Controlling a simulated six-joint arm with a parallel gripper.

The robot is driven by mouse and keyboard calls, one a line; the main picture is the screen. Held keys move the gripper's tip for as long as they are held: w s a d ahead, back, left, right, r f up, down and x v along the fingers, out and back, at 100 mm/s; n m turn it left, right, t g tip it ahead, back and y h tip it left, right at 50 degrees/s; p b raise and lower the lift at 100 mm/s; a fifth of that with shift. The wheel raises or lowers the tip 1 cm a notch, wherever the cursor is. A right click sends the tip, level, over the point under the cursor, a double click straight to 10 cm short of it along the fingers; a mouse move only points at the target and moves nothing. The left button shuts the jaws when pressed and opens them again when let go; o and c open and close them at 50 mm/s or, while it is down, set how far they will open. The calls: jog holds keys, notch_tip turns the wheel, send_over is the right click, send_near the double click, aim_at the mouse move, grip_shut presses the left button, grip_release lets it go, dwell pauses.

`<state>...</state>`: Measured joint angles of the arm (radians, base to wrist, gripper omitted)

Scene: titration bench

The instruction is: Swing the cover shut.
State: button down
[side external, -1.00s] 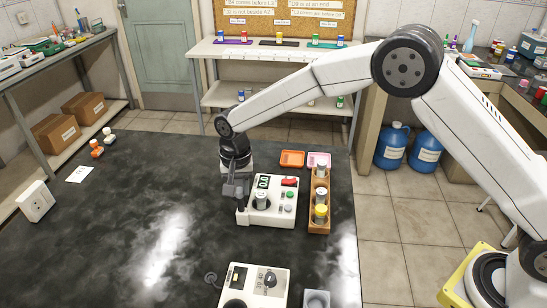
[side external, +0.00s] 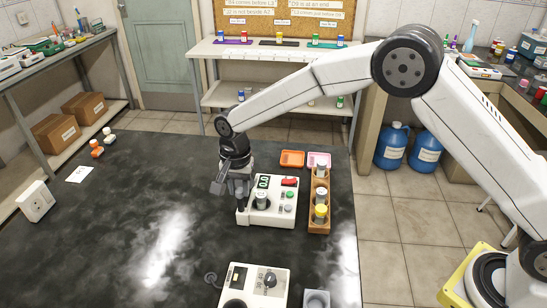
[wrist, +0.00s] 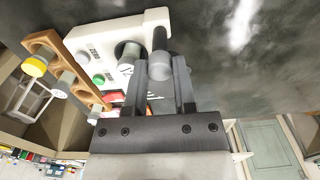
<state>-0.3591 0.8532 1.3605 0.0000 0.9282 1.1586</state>
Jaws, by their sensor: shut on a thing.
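The white instrument (side external: 277,216) stands on the dark bench with a display, a red control and a round well holding a grey-capped vial (side external: 262,199). In the wrist view the vial (wrist: 128,55) shows beside my fingers. My gripper (side external: 239,192) is low at the instrument's left edge; the wrist view shows its fingers (wrist: 162,75) closed about a grey round-ended part (wrist: 161,63). This part seems to belong to the cover, beside the vial. The cover's exact outline and angle are largely hidden by my gripper, and the well's top is not visibly covered.
A wooden rack (side external: 319,205) with several capped vials stands close to the instrument's right. A second white device (side external: 255,288) is nearer the front.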

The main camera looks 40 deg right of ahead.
jog(key=m, duration=0.6)
jog(key=shift+m, duration=2.9)
grip_release()
jog(key=shift+r, duration=0.15)
jog(key=shift+r, duration=3.4)
